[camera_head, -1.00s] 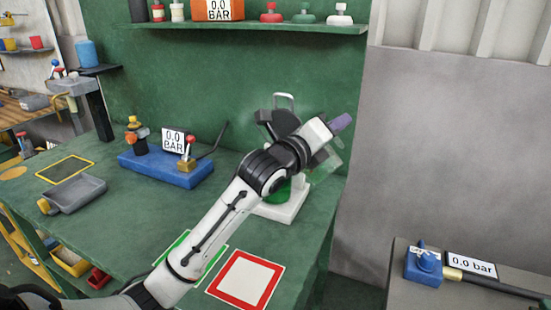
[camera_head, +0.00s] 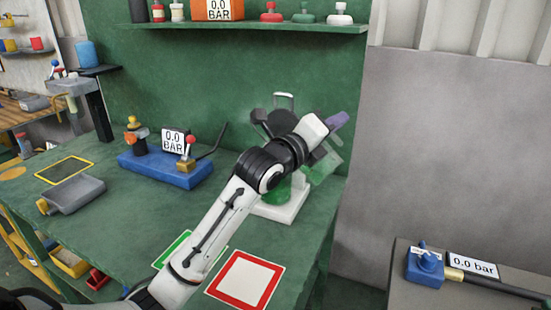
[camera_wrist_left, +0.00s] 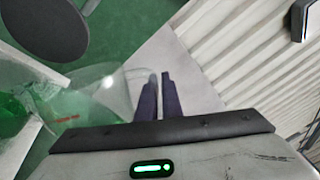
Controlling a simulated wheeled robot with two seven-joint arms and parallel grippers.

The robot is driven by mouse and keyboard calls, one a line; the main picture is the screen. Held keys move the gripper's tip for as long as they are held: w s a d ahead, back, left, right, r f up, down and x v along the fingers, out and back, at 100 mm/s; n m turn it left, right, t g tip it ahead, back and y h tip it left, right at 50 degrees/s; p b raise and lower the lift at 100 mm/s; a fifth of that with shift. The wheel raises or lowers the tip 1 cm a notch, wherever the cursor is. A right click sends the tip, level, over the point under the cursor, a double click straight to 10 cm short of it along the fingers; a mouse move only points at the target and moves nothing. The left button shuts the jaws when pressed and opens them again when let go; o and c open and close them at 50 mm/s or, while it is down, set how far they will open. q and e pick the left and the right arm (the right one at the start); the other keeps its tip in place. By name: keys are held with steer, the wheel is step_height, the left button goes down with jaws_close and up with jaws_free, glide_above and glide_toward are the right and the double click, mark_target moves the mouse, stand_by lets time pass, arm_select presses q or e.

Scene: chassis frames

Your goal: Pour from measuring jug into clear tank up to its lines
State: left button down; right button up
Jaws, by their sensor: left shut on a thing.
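My left gripper (camera_head: 338,122), with purple fingers, is at the back right of the green bench. It also shows in the left wrist view (camera_wrist_left: 160,95), shut on the measuring jug (camera_wrist_left: 100,85). The jug is clear and tilted, with green tint and small red marks at its left. In the head view part of the jug (camera_head: 326,166) shows below the gripper. The clear tank stands on a white base (camera_head: 283,211), with green low down; my arm hides most of it. I cannot tell the tank's level or lines. My right gripper is out of view.
A dark round plate (camera_wrist_left: 42,28) is near the tank. A red-bordered square (camera_head: 244,280) and a green-bordered one (camera_head: 177,249) lie in front. A blue gauge block (camera_head: 165,168) and grey tray (camera_head: 74,194) stand left. The bench's right edge is close.

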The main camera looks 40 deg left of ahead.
arm_select(q)
steer(key=shift+a+r+n, duration=0.1)
steer(key=shift+a+n, duration=0.2)
steer(key=shift+n, duration=0.1)
stand_by(1.1)
steer(key=shift+a+r, duration=0.15)
stand_by(0.6)
steer(key=shift+b, duration=0.3)
steer(key=shift+d+m+p, duration=0.7)
steer(key=shift+p, duration=0.15)
steer(key=shift+s+d+f+m, duration=0.1)
steer(key=shift+d+f+m, duration=0.2)
steer(key=shift+f+m, duration=0.2)
steer(key=shift+d+f+m, duration=0.3)
steer(key=shift+f+m, duration=0.1)
steer(key=shift+f, duration=0.15)
steer(key=shift+d+f+m, duration=0.3)
steer(key=shift+f+m, duration=0.1)
steer(key=shift+f, duration=0.1)
steer(key=shift+d+f+m, duration=0.3)
steer(key=shift+f+m, duration=0.1)
steer(key=shift+f, duration=0.1)
